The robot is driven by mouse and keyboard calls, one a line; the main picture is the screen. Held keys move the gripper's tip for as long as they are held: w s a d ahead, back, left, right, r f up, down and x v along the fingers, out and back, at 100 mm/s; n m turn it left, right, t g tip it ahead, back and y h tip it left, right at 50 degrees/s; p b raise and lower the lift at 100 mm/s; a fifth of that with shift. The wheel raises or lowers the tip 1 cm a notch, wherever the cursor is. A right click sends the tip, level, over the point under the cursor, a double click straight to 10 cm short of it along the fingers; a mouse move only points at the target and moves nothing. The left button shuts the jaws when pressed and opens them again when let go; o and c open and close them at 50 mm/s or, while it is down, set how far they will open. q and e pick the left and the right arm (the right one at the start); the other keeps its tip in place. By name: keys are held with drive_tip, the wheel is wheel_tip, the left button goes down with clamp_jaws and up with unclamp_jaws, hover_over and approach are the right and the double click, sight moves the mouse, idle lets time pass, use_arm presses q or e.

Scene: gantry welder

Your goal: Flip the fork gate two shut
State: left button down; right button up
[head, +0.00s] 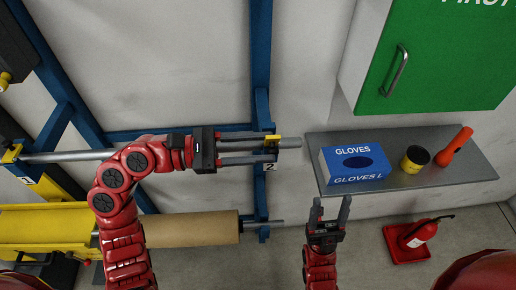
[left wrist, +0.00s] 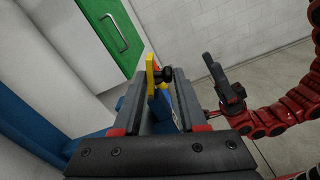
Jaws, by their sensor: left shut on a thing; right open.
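Fork gate two, a yellow flap (head: 273,139), is at the end of a blue fork marked with a "2" label (head: 270,167). In the left wrist view the yellow flap (left wrist: 151,75) stands up between my finger ends, with a black knob beside it. My left gripper (head: 276,148) reaches in from the left and is shut on the gate at the fork; its fingers partly hide the fork. The exact contact is hard to see. My right gripper (head: 331,209) is open and empty, pointing up below the shelf; it also shows in the left wrist view (left wrist: 213,70).
A grey shelf (head: 398,182) at right holds a blue gloves box (head: 355,163), a yellow cup (head: 414,158) and an orange torch (head: 455,146). A green cabinet (head: 440,60) hangs above. A brown roll (head: 190,229) lies below my left arm.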

use_arm(q)
drive_tip(key=shift+f+n+b, duration=0.4)
drive_tip(key=shift+b, duration=0.95)
drive_tip(key=shift+r, duration=0.15)
drive_tip(key=shift+w+r+n+b, duration=0.1)
drive_tip(key=shift+r+n+b, duration=0.1)
drive_tip(key=shift+n+b, duration=0.45)
drive_tip(key=shift+w+r+n, duration=0.2)
drive_tip(key=shift+r+n, duration=0.2)
drive_tip(key=shift+n, duration=0.45)
drive_tip(key=shift+w+r+n+b, duration=0.1)
drive_tip(key=shift+w+n+b, duration=0.15)
drive_tip(key=shift+n, duration=0.3)
drive_tip(key=shift+w+r+n+b, duration=0.1)
drive_tip(key=shift+n+b, duration=0.25)
drive_tip(key=shift+n, duration=0.2)
drive_tip(key=c, duration=0.6)
unclamp_jaws()
drive_tip(key=shift+s, duration=0.1)
drive_tip(key=shift+c, duration=0.2)
